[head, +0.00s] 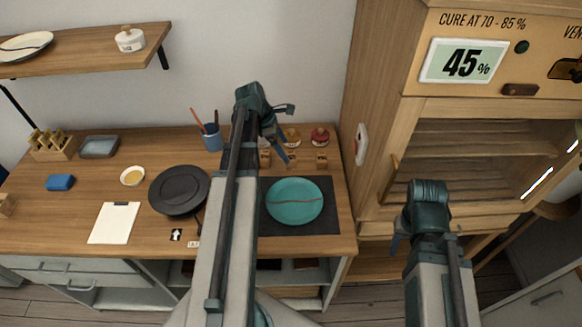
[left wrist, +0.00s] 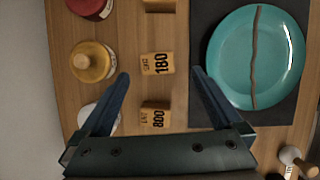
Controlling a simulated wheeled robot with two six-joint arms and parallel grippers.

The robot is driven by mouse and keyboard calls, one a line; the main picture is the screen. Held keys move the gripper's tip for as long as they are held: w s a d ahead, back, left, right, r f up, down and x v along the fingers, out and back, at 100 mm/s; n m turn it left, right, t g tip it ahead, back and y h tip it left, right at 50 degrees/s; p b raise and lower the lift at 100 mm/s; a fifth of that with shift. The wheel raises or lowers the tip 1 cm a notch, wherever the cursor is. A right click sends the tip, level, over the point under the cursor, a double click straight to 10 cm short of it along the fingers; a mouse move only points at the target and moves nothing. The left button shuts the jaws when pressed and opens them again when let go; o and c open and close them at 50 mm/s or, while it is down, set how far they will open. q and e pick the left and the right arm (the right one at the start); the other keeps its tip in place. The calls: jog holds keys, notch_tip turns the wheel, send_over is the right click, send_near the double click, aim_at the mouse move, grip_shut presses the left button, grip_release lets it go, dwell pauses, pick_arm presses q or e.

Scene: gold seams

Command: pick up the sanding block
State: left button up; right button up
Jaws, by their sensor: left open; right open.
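Several small orange-tan sanding blocks stand in a row on the wooden bench. In the left wrist view one is marked 180 (left wrist: 157,64) and one 800 (left wrist: 155,116); a third block (left wrist: 159,5) is cut off at the top edge. In the head view the row shows behind the plate, with its right-hand block (head: 321,161) clear. My left gripper (left wrist: 160,75) is open above the row. In the wrist view the 180 block appears between its fingertips, and the 800 block nearer the palm. My right gripper (head: 402,240) is open in front of the cabinet, away from the bench.
A teal plate (head: 295,202) with a brown seam lies on a dark mat (head: 332,222) beside the blocks. Gold (left wrist: 92,61) and red (head: 320,137) jars stand behind them.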

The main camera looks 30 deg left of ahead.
aim_at(290, 156)
pick_arm(q)
jog(key=shift+w+d+f, duration=0.15)
jog(key=shift+d+f, duration=0.05)
jog(key=shift+f, duration=0.3)
pick_arm(e)
jog(key=shift+f, duration=0.5)
pick_arm(q)
jog(key=b+x, duration=0.5)
jog(key=shift+w+f, duration=0.15)
jog(key=shift+w, duration=0.1)
pick_arm(e)
notch_tip(290, 156, down, 5)
jog(key=shift+r, duration=0.15)
pick_arm(q)
jog(key=shift+c, duration=0.4)
jog(key=c, duration=1.3)
jog(key=shift+c, duration=0.2)
jog(key=shift+r, duration=0.2)
pick_arm(e)
jog(key=shift+r, duration=0.1)
